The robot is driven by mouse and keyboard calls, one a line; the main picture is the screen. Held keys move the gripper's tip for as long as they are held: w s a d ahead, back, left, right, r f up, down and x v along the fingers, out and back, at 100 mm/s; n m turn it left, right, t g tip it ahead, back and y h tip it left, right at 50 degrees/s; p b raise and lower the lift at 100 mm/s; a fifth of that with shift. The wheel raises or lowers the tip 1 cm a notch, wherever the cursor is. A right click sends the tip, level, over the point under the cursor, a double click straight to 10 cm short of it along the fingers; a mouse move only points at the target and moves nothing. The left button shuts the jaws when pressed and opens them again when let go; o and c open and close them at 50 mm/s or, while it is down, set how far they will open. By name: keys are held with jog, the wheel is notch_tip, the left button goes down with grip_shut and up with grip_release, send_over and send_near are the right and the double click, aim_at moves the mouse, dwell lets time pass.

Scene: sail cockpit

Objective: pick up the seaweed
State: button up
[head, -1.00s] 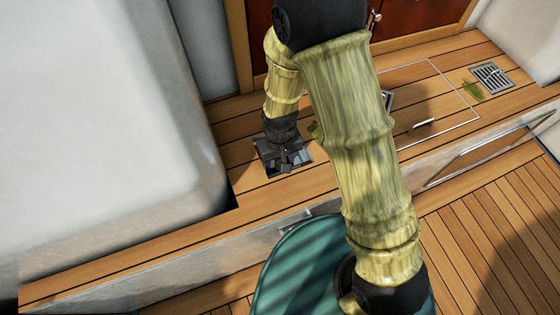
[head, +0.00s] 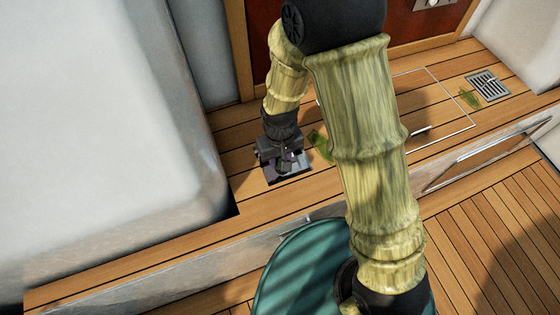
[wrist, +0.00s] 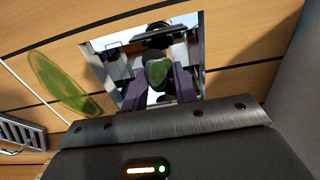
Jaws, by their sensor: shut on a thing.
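My gripper (head: 284,160) is low over a shiny, mirror-like square plate on the wooden deck, left of my arm. In the wrist view, its purple fingers (wrist: 163,82) are closed around a small green piece of seaweed (wrist: 157,72), set against the reflective plate (wrist: 110,68). Reflections make the exact contact hard to see. A green leaf-like strand (head: 321,146) lies just right of the gripper in the head view, and another (head: 470,97) lies near the drain. A green strand (wrist: 62,84) also shows at left in the wrist view; I cannot tell which one.
A metal drain grate (head: 487,86) is set in the deck at upper right. An outlined hatch (head: 430,110) lies partly behind my arm. A large white moulded wall (head: 100,130) bounds the left. A step edge (head: 150,270) runs along the front.

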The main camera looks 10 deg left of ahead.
aim_at(280, 159)
notch_tip(280, 159, up, 5)
jog(key=shift+p, duration=0.65)
